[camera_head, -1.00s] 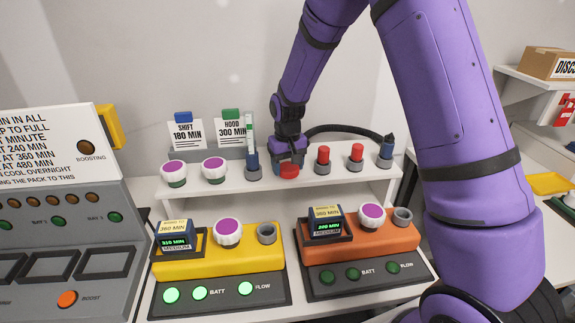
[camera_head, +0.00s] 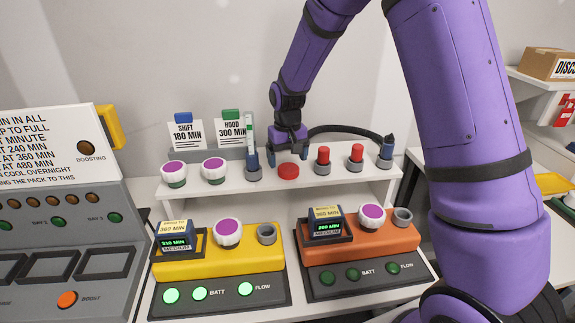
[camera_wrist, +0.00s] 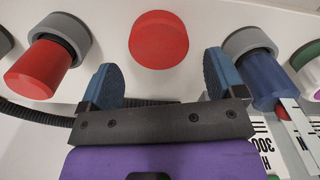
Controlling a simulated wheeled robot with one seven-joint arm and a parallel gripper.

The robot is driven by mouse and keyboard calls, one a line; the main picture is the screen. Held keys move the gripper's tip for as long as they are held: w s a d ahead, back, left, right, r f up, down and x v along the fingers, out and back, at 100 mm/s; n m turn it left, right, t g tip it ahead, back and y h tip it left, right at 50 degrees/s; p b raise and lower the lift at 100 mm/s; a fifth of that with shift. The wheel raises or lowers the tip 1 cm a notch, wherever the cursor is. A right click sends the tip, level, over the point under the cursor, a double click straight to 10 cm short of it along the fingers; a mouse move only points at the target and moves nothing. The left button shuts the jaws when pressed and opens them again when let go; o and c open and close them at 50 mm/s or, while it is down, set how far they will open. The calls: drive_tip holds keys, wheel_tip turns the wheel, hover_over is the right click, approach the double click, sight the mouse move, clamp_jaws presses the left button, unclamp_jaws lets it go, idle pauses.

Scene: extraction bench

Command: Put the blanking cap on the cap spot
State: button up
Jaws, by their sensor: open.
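The blanking cap, a short red disc (camera_head: 288,171), sits on the white shelf in the head view, between a blue-tipped holder and a red plug. In the wrist view the red disc (camera_wrist: 158,40) lies ahead of the fingertips and apart from them. I cannot make out a separate cap spot; any marking under the disc is hidden. My gripper (camera_head: 289,152) is just above and behind the disc. In the wrist view its two blue fingers (camera_wrist: 160,76) are spread wide with nothing between them.
Red plugs (camera_head: 323,155) in grey holders stand close right of the disc, and a blue piece (camera_head: 252,160) in a grey holder close left. White-and-purple knobs (camera_head: 214,169) are further left. A black hose (camera_head: 345,130) runs behind. Yellow (camera_head: 205,262) and orange (camera_head: 370,250) units stand below.

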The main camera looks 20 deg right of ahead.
sight(288, 167)
drive_tip(key=s+d+r, duration=0.1)
drive_tip(key=s+r, duration=0.2)
drive_tip(key=r, duration=0.3)
drive_tip(key=s+d+r+t, duration=0.1)
drive_tip(key=s+r, duration=0.1)
drive_tip(key=r, duration=0.4)
drive_tip(key=s+d+r, duration=0.1)
drive_tip(key=s+r, duration=0.2)
drive_tip(key=r, duration=0.3)
drive_tip(key=s+d+r+t, duration=0.2)
drive_tip(key=s+r, duration=0.1)
drive_tip(key=s, duration=1)
drive_tip(key=s+d+r+t, duration=0.2)
drive_tip(key=s+r, duration=0.1)
drive_tip(key=s, duration=0.9)
drive_tip(key=shift+s+r+m, duration=0.4)
